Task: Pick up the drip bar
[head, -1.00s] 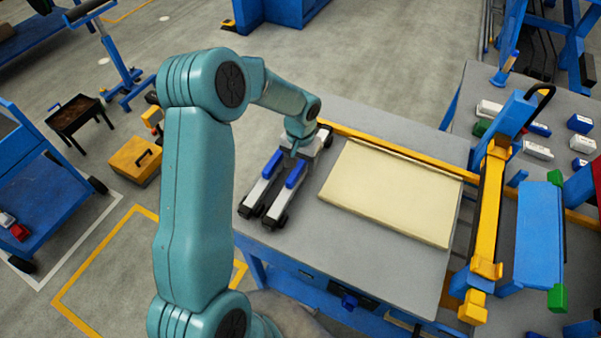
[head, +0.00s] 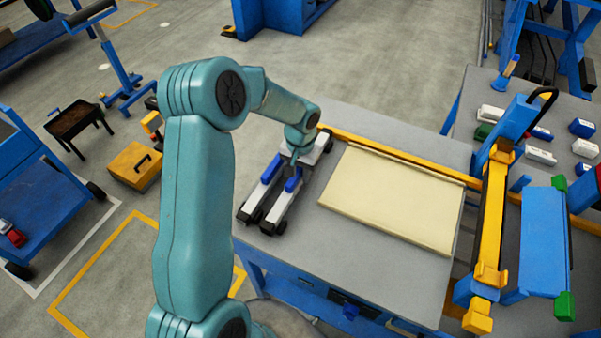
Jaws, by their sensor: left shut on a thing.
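Two pale grey bars with black ends and blue handles lie side by side on the grey table. The right-hand one, which looks like the drip bar (head: 282,205), has my left gripper (head: 294,163) on its blue handle. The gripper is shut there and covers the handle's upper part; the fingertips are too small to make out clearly. The other bar (head: 255,201) lies just to its left. The drip bar appears to rest on the table. My right gripper is out of view.
A cream panel (head: 390,200) lies on the table (head: 340,270) right of the bars, along a yellow rail (head: 385,148). A yellow and blue gantry (head: 492,215) and a blue bar with green ends (head: 543,240) stand further right. Bare tabletop lies in front.

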